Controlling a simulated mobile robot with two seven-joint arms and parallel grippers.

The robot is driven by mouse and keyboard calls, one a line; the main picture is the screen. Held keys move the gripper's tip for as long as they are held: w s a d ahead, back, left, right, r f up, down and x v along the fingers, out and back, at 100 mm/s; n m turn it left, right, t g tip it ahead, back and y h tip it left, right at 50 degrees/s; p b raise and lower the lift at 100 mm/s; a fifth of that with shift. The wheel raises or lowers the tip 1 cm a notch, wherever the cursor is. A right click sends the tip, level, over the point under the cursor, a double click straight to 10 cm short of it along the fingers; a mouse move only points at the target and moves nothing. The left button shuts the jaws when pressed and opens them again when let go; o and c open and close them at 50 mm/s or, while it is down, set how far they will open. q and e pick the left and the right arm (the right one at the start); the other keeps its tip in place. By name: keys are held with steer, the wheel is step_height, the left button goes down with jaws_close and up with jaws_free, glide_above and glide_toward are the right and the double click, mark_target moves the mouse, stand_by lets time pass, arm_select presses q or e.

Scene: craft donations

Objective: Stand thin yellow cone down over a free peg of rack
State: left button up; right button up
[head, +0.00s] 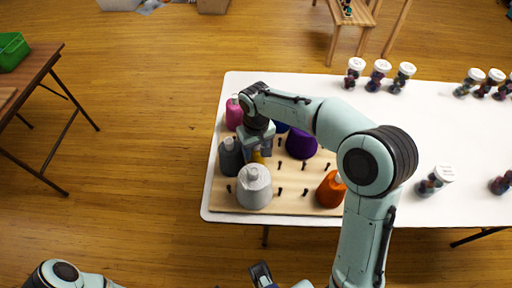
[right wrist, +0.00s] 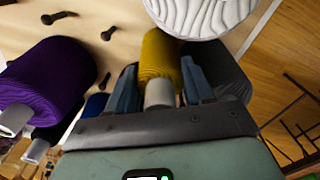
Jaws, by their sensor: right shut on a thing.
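The thin yellow cone (head: 258,155) is held by my right gripper (head: 258,144) over the left part of the wooden rack (head: 305,207). In the right wrist view the yellow cone (right wrist: 160,55) is between the two fingers (right wrist: 158,88), its pale tip toward the palm. Its lower end is partly hidden, so I cannot tell whether it touches the rack or a peg. Free dark pegs (head: 281,190) show right of the light grey cone, with others near the purple cone (head: 301,144). A dark gripper-like part (head: 262,273), perhaps my left gripper, shows at the bottom edge; its jaws are unclear.
Close around the held cone stand the light grey cone (head: 254,188) and dark grey cone (head: 230,157). A pink cone (head: 234,114), a mostly hidden blue cone (head: 281,126) and an orange cone (head: 330,190) also stand on the rack. Several jars (head: 380,74) are on the white table (head: 460,125).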

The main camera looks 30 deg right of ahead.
steer(key=shift+f, duration=0.25)
steer(key=o, duration=1.1)
steer(key=shift+o, duration=0.2)
steer(key=shift+a+r, duration=0.1)
steer(key=shift+r, duration=0.05)
steer(key=r+p, duration=0.2)
steer(key=r, duration=1.1)
steer(key=shift+d, duration=0.2)
